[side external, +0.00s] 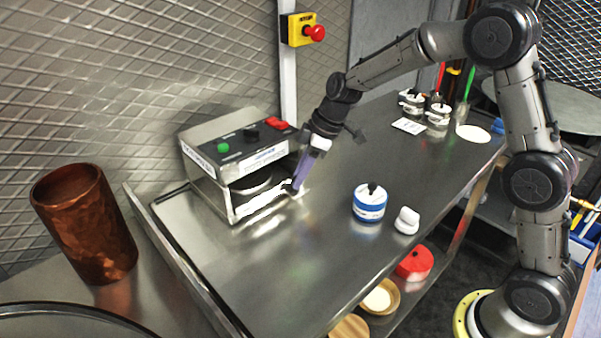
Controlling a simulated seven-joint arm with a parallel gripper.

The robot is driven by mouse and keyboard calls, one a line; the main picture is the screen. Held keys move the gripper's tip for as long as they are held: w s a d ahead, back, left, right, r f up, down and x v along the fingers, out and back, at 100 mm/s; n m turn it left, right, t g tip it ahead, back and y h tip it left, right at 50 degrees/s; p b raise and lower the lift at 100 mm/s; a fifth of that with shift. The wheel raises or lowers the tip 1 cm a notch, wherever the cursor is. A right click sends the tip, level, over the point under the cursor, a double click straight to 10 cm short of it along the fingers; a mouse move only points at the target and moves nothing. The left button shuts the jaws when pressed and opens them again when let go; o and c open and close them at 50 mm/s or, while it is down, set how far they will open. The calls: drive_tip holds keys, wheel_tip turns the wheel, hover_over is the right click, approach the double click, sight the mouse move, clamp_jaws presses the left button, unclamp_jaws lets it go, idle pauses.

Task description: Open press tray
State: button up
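The press (238,160) is a metal box with green, black and red controls on its sloped top, standing at the back left of the steel table. Its front has an opening with a dark round plate (252,183) inside and a bright tray edge (262,203) low at the front. My gripper (297,187) points down at the right front corner of the press, with its purple fingers at or very near the tray edge. I cannot tell whether the fingers touch the tray, or whether they are open or shut.
A blue-and-white jar (370,203) and a small white container (407,221) stand right of the press. Jars (438,119) stand at the far end. A copper vessel (85,223) is at left. An emergency stop (303,30) is on the post. The table's front middle (290,275) is clear.

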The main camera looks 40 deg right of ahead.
clamp_jaws()
drive_tip(key=shift+r, duration=0.1)
idle(1.0)
